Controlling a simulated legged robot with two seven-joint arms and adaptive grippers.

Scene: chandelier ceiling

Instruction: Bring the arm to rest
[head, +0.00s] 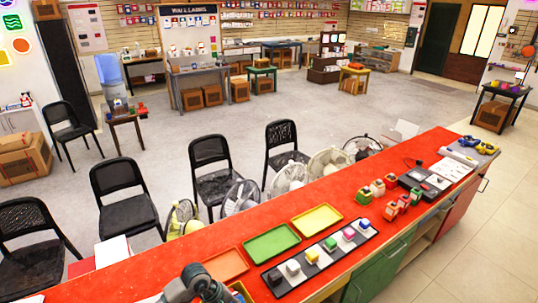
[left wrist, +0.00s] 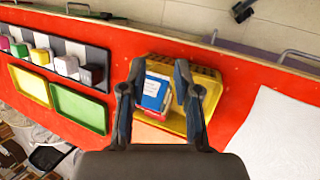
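My left gripper (left wrist: 160,70) shows in the left wrist view with its two dark fingers spread apart, open. Beyond the fingers is a yellow basket (left wrist: 212,82) on the red counter (left wrist: 235,62). A blue and white box (left wrist: 154,92) with a red item under it lies in the basket and shows between the fingers; I see no grip on it. In the head view part of my grey left arm is at the bottom edge, beside the basket (head: 241,290), which is mostly cut off. My right gripper is in neither view.
Orange (head: 226,265), green (head: 271,242) and yellow (head: 316,220) trays lie on the counter. A dark board (head: 312,272) holds several coloured cubes. Red and green tape dispensers (head: 390,209) stand farther along. Chairs and fans line the counter's far side. A white sheet (left wrist: 275,133) lies beside the basket.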

